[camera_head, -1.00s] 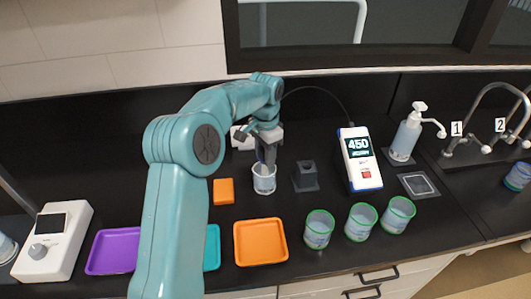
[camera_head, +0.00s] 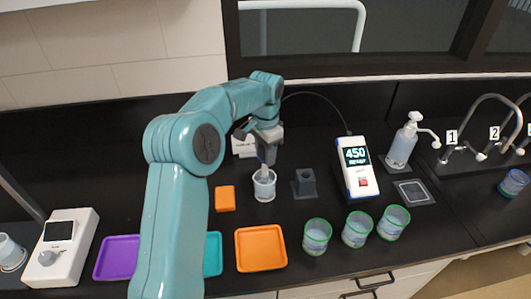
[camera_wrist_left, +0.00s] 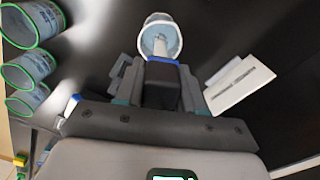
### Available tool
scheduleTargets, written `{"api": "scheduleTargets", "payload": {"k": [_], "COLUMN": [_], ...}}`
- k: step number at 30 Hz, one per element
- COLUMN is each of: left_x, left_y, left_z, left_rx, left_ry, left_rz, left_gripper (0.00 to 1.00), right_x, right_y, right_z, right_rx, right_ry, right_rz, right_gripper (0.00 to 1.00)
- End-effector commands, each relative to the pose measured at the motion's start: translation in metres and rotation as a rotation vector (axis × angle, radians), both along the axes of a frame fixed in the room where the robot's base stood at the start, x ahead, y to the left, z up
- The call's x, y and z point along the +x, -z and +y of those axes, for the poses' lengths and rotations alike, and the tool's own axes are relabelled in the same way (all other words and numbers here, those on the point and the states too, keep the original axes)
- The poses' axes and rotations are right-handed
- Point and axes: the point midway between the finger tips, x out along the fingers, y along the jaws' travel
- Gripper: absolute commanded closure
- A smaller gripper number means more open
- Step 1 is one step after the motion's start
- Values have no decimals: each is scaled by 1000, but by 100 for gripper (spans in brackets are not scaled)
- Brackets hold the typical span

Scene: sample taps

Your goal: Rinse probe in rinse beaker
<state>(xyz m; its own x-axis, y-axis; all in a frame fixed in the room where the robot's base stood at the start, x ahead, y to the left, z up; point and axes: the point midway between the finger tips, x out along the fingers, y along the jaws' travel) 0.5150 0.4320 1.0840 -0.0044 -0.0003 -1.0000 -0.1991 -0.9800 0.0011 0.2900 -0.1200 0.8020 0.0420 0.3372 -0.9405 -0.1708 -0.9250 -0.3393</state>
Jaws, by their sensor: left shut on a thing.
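My left gripper (camera_head: 265,150) is shut on the probe (camera_head: 264,171), a grey stick with a blue band. The probe points down at the rinse beaker (camera_head: 264,189), a small clear cup with a pale rim. Its lower end shows at the beaker's mouth; how deep it reaches I cannot tell. In the left wrist view the probe's pale tip (camera_wrist_left: 160,45) shows against the inside of the beaker (camera_wrist_left: 177,28). A cable runs from behind the gripper to the white and blue meter (camera_head: 358,168), which reads 450. My right gripper is not in view.
A dark probe stand (camera_head: 305,184) is just right of the beaker. Several green-rimmed cups (camera_head: 316,237) stand in front. An orange block (camera_head: 225,198), orange tray (camera_head: 261,248) and purple tray (camera_head: 117,257) are left and front. A soap bottle (camera_head: 403,143) stands right of the meter.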

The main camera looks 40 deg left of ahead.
Motion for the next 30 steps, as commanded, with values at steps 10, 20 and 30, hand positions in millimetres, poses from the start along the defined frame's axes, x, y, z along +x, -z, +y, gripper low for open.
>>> {"api": "scheduleTargets", "payload": {"k": [10, 20, 30], "left_x": [0, 0, 0], "left_y": [-35, -53, -52], "left_z": [0, 0, 0], "left_rx": [0, 0, 0], "left_ry": [0, 1, 0], "left_rz": [-1, -1, -1], "left_gripper": [88, 88, 88], "right_x": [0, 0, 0], "right_y": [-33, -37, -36], "right_z": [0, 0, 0], "right_rx": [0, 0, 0], "right_ry": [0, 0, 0], "right_rz": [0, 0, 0], "right_gripper": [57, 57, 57]}}
